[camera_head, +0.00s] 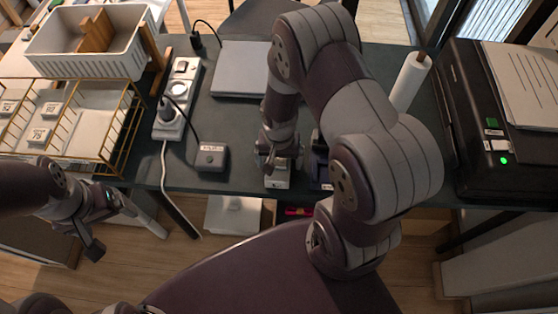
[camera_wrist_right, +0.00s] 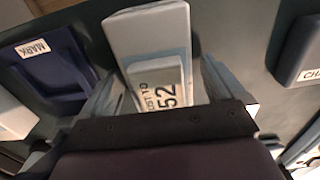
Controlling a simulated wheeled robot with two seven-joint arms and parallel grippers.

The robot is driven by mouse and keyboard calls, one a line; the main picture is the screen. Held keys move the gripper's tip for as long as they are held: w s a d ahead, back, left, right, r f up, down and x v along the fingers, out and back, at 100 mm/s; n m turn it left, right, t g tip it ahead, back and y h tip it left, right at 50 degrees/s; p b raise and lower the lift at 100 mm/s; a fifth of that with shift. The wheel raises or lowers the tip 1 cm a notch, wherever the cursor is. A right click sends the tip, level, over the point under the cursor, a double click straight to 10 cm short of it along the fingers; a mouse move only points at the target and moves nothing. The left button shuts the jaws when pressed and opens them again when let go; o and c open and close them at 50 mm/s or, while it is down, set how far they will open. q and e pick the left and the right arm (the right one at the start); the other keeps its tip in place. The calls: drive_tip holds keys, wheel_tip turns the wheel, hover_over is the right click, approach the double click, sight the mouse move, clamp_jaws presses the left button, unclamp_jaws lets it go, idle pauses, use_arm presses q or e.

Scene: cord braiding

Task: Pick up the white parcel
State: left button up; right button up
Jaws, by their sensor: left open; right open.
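A small white parcel with printed text and a large "52" (camera_wrist_right: 158,85) shows in the right wrist view, between the fingers of my right gripper (camera_wrist_right: 158,92). It lies against a larger pale block (camera_wrist_right: 148,30). In the head view, my right gripper (camera_head: 272,160) points down at a white object (camera_head: 278,181) at the table's front edge, partly hidden by the gripper. The right fingers are open on either side of the parcel; I cannot tell whether they touch it. My left gripper (camera_head: 108,226) is open and empty, off the table at the left.
A dark blue item labelled MARK (camera_wrist_right: 52,60) sits close beside the parcel. A grey charger box (camera_head: 212,157) is on the other side. A power strip (camera_head: 178,98), a wire basket (camera_head: 95,158), a grey slab (camera_head: 240,68) and a black printer (camera_head: 490,130) occupy the table.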

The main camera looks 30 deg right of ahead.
drive_tip(key=c, duration=1.1)
drive_tip(key=shift+o, duration=0.2)
drive_tip(key=shift+r, duration=0.1)
